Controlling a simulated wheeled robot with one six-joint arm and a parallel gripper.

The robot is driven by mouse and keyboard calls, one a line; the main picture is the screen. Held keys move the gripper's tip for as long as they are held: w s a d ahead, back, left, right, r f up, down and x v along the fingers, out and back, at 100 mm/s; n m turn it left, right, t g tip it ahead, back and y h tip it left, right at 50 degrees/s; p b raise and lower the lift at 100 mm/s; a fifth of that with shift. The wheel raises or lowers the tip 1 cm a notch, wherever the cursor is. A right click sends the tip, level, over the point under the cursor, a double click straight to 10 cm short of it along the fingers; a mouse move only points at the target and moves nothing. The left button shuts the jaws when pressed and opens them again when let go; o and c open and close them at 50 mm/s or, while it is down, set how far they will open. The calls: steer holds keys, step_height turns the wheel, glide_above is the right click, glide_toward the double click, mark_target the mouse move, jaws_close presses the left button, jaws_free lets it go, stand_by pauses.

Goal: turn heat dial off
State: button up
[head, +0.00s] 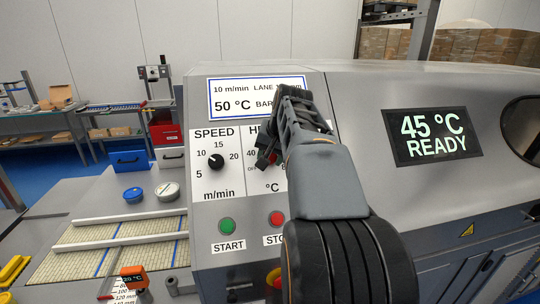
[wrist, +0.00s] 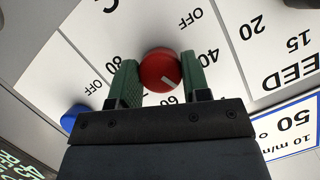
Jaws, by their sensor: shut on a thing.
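The heat dial is a round red knob (wrist: 160,68) with a white pointer line, set on the white panel. In the wrist view its pointer faces between the 40 and 60 marks, and the OFF mark is above it. My gripper (wrist: 161,76) is shut on the dial, one green finger on each side. In the head view my gripper (head: 266,158) reaches the HEAT scale and hides most of the dial and scale. The panel display (head: 257,97) reads 10 m/min and 50 °C, the rest of it partly covered. The dark screen (head: 432,135) reads 45 °C READY.
A black SPEED dial (head: 216,161) sits left of the heat dial. Below are a green START button (head: 227,226) and a red STOP button (head: 277,218). A blue knob (wrist: 74,117) with its own OFF mark is near the gripper in the wrist view.

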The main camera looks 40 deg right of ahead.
steer(key=n, duration=0.2)
steer(key=n+g+h, duration=0.1)
steer(key=n, duration=0.1)
steer(key=shift+w+a+h, duration=0.1)
steer(key=shift+h, duration=0.2)
steer(key=n+h+b, duration=0.1)
steer(key=n, duration=0.2)
steer(key=shift+n+g+h, duration=0.3)
steer(key=shift+n+g, duration=0.1)
steer(key=n+h+b, duration=0.1)
steer(key=n, duration=0.2)
steer(key=shift+a+n+h+b, duration=0.1)
steer(key=shift+n+h+b, duration=0.2)
steer(key=shift+n+h, duration=0.1)
steer(key=shift+n+t+h+b, duration=0.3)
steer(key=shift+n+h+b, duration=0.4)
steer(key=shift+n, duration=1)
steer(key=o, duration=0.9)
steer(key=shift+o, duration=0.2)
